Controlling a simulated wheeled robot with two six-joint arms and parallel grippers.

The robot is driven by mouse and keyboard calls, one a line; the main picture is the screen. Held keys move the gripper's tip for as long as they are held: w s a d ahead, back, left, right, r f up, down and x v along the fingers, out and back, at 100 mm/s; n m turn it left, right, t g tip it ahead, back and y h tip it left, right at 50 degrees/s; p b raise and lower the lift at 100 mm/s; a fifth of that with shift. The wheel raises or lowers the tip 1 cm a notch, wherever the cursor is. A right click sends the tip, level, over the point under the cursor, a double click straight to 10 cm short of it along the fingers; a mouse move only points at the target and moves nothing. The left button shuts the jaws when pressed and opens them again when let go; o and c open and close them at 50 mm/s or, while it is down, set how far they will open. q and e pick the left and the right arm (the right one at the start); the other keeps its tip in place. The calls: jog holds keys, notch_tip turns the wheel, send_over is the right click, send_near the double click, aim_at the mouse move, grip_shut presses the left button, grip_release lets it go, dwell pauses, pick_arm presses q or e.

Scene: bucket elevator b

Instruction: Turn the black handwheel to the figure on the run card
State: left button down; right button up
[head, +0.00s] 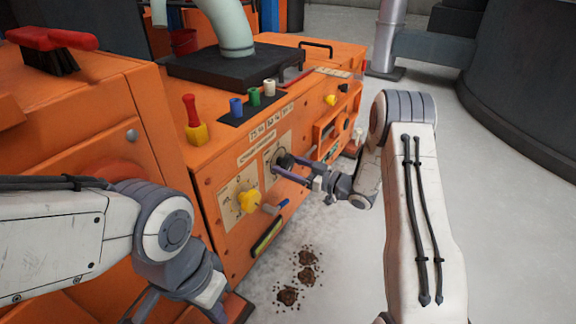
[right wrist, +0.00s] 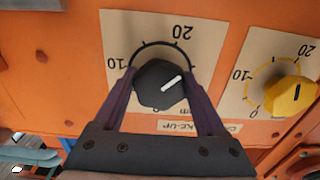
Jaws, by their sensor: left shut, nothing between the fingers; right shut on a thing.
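The black handwheel (head: 285,161) sits on a cream dial plate on the orange machine's front. My right gripper (head: 279,166) is shut on it, one finger on each side. In the right wrist view the handwheel (right wrist: 158,86) shows a white pointer line directed right and slightly up. The plate (right wrist: 120,38) there appears upside down, with 10 at left, 20 at upper right and 0 partly hidden at the bottom. The right finger hides part of the scale. My left gripper (head: 180,312) is shut and empty at the lower edge, its tips partly cut off. I cannot clearly identify the run card.
A yellow knob (head: 248,201) on a similar dial is beside the handwheel. Small printed cards (head: 270,122) sit above, too small to read surely. A red-and-yellow lever (head: 194,118), coloured knobs (head: 254,96) and a brush (head: 52,50) are on top. Brown spills (head: 288,296) lie on the floor.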

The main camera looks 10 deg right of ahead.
jog(key=shift+n, duration=0.3)
jog(key=n+p, duration=0.1)
jog(key=n, duration=0.1)
jog(key=shift+n, duration=0.3)
jog(key=n, duration=0.3)
jog(key=shift+d+n, duration=0.1)
jog(key=shift+n, duration=0.2)
jog(key=n, duration=0.3)
jog(key=shift+n, duration=0.3)
jog(key=shift+w+n, duration=0.1)
jog(key=shift+n, duration=1.8)
jog(key=o, duration=1.3)
jog(key=shift+d+r, duration=0.1)
